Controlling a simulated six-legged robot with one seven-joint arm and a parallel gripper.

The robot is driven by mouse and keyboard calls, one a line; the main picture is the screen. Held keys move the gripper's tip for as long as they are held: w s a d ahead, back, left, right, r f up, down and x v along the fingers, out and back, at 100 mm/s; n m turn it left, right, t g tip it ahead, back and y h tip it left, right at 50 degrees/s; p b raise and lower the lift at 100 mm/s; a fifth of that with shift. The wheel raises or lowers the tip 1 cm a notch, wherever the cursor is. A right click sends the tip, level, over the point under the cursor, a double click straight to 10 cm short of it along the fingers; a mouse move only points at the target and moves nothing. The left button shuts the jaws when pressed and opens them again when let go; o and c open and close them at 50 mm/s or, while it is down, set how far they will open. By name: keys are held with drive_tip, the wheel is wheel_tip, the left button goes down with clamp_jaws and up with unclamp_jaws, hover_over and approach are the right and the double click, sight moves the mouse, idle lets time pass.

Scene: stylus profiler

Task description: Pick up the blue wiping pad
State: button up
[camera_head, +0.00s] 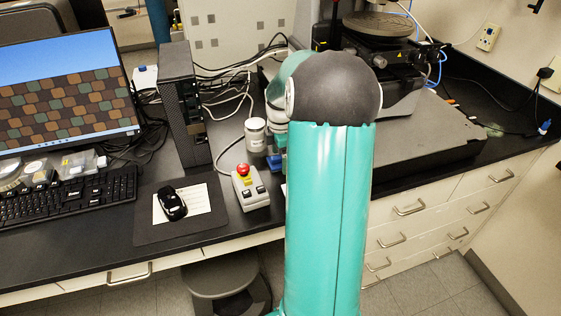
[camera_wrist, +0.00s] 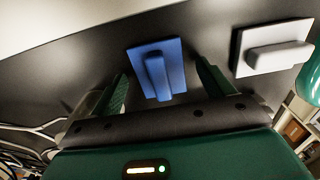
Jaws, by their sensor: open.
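The blue wiping pad (camera_wrist: 172,55) lies on the dark bench top in the wrist view, a flat blue square with a raised blue grip bar. My gripper (camera_wrist: 161,68) is open, with one green-padded finger on each side of the pad. Neither finger visibly touches it, and the height gap cannot be told. In the head view a small blue patch (camera_head: 273,161), likely the pad, shows left of my teal arm. My arm hides most of that spot and the gripper's fingers.
A similar white pad (camera_wrist: 275,47) lies right of the blue one, close to the right finger. In the head view a white jar (camera_head: 255,137) and a control box with a red button (camera_head: 246,190) stand left of my arm. The profiler (camera_head: 378,32) stands behind.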

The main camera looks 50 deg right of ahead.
sight(281, 156)
drive_tip(key=shift+f, duration=0.2)
drive_tip(key=c, duration=1.1)
drive_tip(key=shift+r, duration=0.15)
drive_tip(key=shift+c, duration=0.2)
drive_tip(key=shift+r, duration=0.2)
drive_tip(key=r, duration=0.3)
drive_tip(key=shift+s+a+r, duration=0.1)
drive_tip(key=shift+s+r, duration=0.05)
drive_tip(key=shift+s, duration=0.05)
drive_tip(key=s+a+r, duration=0.6)
drive_tip(key=s+r, duration=0.3)
drive_tip(key=s, duration=0.3)
drive_tip(key=shift+a, duration=0.3)
